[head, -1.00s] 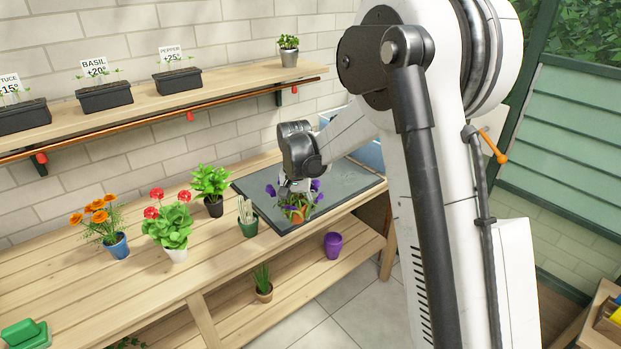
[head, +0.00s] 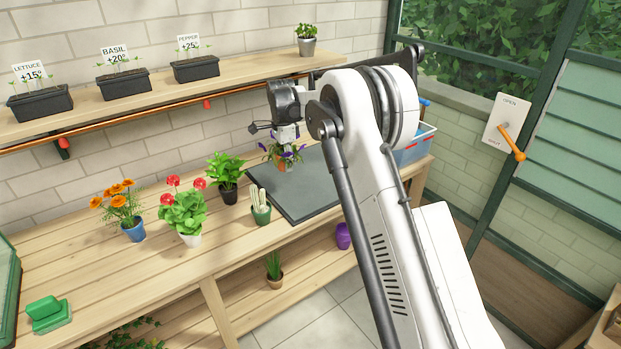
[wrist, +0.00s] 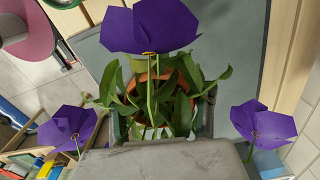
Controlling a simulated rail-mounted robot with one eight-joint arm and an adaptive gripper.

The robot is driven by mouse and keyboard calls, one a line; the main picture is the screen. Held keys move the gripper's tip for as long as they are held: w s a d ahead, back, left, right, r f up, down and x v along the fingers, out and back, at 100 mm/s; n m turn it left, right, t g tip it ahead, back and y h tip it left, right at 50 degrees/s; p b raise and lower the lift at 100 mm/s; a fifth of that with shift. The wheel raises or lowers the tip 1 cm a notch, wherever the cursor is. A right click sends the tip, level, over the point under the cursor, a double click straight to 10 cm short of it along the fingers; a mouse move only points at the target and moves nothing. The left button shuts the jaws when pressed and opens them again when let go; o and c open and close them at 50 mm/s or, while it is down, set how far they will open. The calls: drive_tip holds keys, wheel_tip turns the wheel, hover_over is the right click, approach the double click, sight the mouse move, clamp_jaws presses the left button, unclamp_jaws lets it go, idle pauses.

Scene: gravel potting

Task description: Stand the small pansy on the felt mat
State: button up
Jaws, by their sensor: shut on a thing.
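The small pansy (head: 283,157) has purple flowers, green leaves and an orange pot. My gripper (head: 287,143) is shut on it from above, and the plant looks upright. The felt mat (head: 310,190) is a flat dark grey sheet on the bench. The pansy shows against the mat's back left part; I cannot tell whether its pot touches the mat or hangs above it. In the wrist view the pansy (wrist: 150,28) fills the middle, its orange rim between my fingers, with the grey mat (wrist: 225,65) behind. Flowers and leaves partly hide the fingertips and pot.
A potted cactus (head: 260,208) stands close to the mat's left edge, with a leafy plant (head: 227,175) behind it. Red flowers (head: 183,210) and orange flowers (head: 122,205) stand further left. A blue crate (head: 415,148) is at the right. The mat's middle looks clear.

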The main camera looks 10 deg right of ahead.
hover_over(308, 186)
wheel_tip(308, 186, down, 4)
drive_tip(key=shift+a+f, duration=0.1)
drive_tip(key=shift+f, duration=2.1)
drive_tip(key=shift+f, duration=0.2)
drive_tip(key=o, duration=1.4)
drive_tip(key=shift+c, duration=0.2)
drive_tip(key=shift+r, duration=0.1)
